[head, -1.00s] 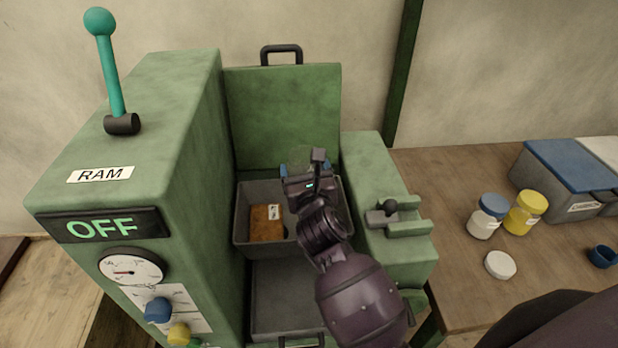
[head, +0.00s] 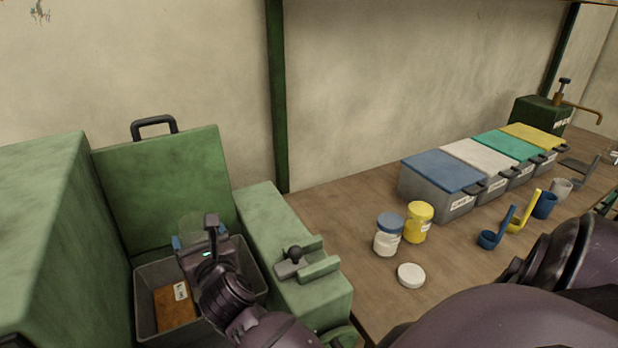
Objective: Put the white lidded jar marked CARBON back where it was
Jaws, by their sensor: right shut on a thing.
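My right gripper (head: 200,241) is over the grey bin of the green press. It is shut on a clear, see-through vessel (head: 194,226), which is mostly hidden behind the gripper; no marking on it can be read. A loose white lid (head: 410,275) lies flat on the wooden bench, in front of two lidded jars. No white-lidded jar marked CARBON can be made out. My left gripper is not in view.
The grey bin (head: 147,275) holds a brown block (head: 174,307). A blue-lidded jar (head: 388,236) and a yellow-lidded jar (head: 418,222) stand on the bench (head: 340,210). Several lidded boxes, scoops and cups stand farther right. Bench around the white lid is clear.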

